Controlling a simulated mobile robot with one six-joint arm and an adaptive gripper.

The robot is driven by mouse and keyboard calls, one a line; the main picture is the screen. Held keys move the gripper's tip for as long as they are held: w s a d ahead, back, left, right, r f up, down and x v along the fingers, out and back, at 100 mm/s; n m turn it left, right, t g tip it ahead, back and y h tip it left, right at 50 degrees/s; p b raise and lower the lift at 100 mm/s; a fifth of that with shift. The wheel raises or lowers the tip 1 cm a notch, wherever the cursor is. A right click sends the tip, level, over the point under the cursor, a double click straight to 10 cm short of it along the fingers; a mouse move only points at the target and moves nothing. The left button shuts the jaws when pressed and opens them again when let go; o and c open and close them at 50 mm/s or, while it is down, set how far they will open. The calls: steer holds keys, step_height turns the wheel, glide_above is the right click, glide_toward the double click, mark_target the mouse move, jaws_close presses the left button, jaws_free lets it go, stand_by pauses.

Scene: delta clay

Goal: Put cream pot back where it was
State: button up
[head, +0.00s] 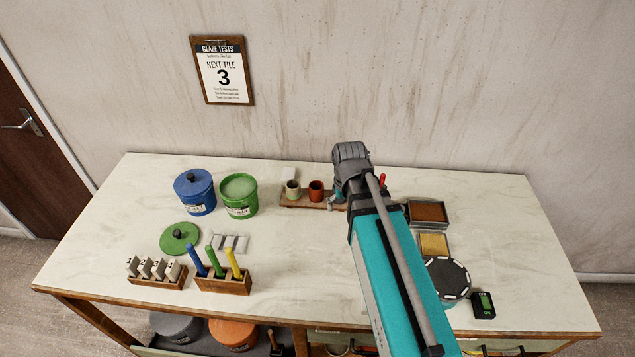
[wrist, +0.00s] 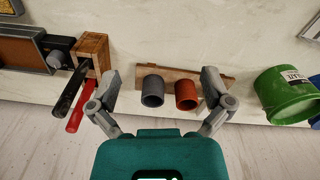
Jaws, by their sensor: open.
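The cream pot (head: 292,189) stands upright at the left end of a low wooden rack (head: 300,204) near the back of the table in the head view. A red-brown pot (head: 316,191) stands beside it and also shows in the wrist view (wrist: 186,95). A grey pot (wrist: 152,92) stands on the rack past the red-brown one. I cannot make out the cream pot in the wrist view; my right-hand finger covers that end of the rack. My gripper (wrist: 161,78) is open and empty, its fingers spread either side of the grey and red-brown pots.
A green tub (head: 239,195) and a blue tub (head: 195,192) stand left of the rack. A wooden block (wrist: 92,52) with black and red handles is near my left finger in the wrist view. A brown tray (head: 428,212) lies to the right. The table's middle is clear.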

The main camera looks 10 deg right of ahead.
steer(key=s+d, duration=0.1)
steer(key=s, duration=0.2)
steer(key=s+d, duration=0.1)
steer(key=s, duration=0.1)
steer(key=shift+s+d, duration=0.2)
steer(key=shift+d, duration=0.1)
